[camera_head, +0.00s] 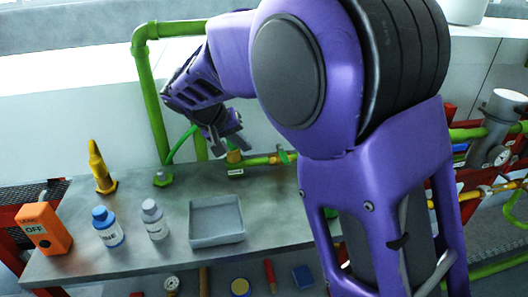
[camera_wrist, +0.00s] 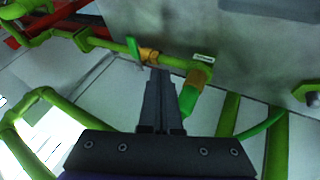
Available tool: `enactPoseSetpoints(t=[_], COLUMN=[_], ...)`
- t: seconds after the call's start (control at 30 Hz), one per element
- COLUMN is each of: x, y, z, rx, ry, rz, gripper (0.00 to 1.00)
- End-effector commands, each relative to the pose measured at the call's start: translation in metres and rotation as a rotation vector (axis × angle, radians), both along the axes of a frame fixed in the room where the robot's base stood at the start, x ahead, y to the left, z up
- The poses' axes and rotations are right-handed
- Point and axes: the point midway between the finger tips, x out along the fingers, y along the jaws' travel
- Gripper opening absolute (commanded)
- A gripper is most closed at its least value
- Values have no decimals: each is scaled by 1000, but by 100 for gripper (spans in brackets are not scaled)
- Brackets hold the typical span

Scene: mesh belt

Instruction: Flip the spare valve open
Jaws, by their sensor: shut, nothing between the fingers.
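My gripper (camera_head: 238,146) hangs over the back of the grey bench in the head view. In the wrist view my gripper (camera_wrist: 159,72) has its fingers together and empty. A brass fitting with a small label (camera_head: 235,171) is just below it. In the wrist view this label (camera_wrist: 204,57) sits by an orange fitting (camera_wrist: 199,78) with a green tapered part (camera_wrist: 188,99), right of my fingers. A second brass valve (camera_wrist: 149,55) with a green handle (camera_wrist: 134,48) is just beyond the fingertips; its handle (camera_head: 287,157) also shows in the head view. The label text is unreadable.
The bench holds an orange box marked OFF (camera_head: 44,229), a yellow cone-shaped item (camera_head: 100,166), two bottles (camera_head: 107,226) (camera_head: 155,219) and a grey tray (camera_head: 217,239). Green pipes (camera_head: 149,100) rise behind. My arm hides much of the right side.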

Motion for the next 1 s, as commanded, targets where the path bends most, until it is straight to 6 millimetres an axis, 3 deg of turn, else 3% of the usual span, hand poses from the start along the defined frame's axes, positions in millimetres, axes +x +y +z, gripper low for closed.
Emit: enactPoseSetpoints(t=[0.5, 0.7, 1.0], x=[48, 55, 58], y=[-36, -63, -72], z=[-80, -76, -76], rx=[-3, 1, 0], ry=[3, -1, 0], rz=[-3, -4, -1], gripper=[0, 0, 0])
